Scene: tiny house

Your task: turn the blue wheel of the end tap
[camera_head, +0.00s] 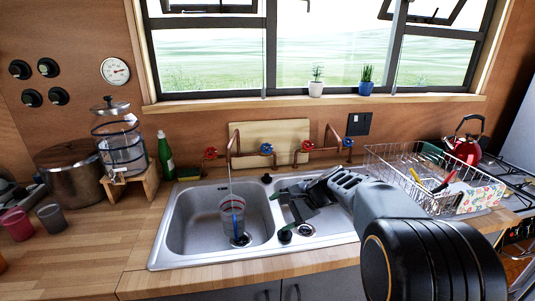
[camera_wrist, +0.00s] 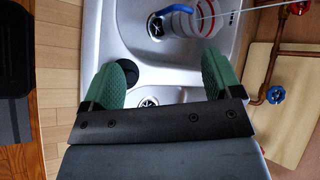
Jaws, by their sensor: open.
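Two copper taps stand on the wall behind the sink. The left tap has a red wheel (camera_head: 210,153) and a blue wheel (camera_head: 266,149); the right tap has a red wheel (camera_head: 308,146) and a blue wheel (camera_head: 348,142). In the wrist view a blue wheel (camera_wrist: 277,94) and a red wheel (camera_wrist: 299,7) show at the right side, apart from my fingers. My gripper (camera_head: 297,207) is over the right basin, in front of the taps. Its green fingers (camera_wrist: 165,62) are spread, with nothing between them.
A thin water stream falls from the left tap towards a striped cup (camera_head: 234,221) in the left sink basin (camera_head: 185,225). A cutting board (camera_head: 290,130) leans behind the taps. A dish rack (camera_head: 405,185) stands right of the sink. A green bottle (camera_head: 166,158) and dispenser stand left.

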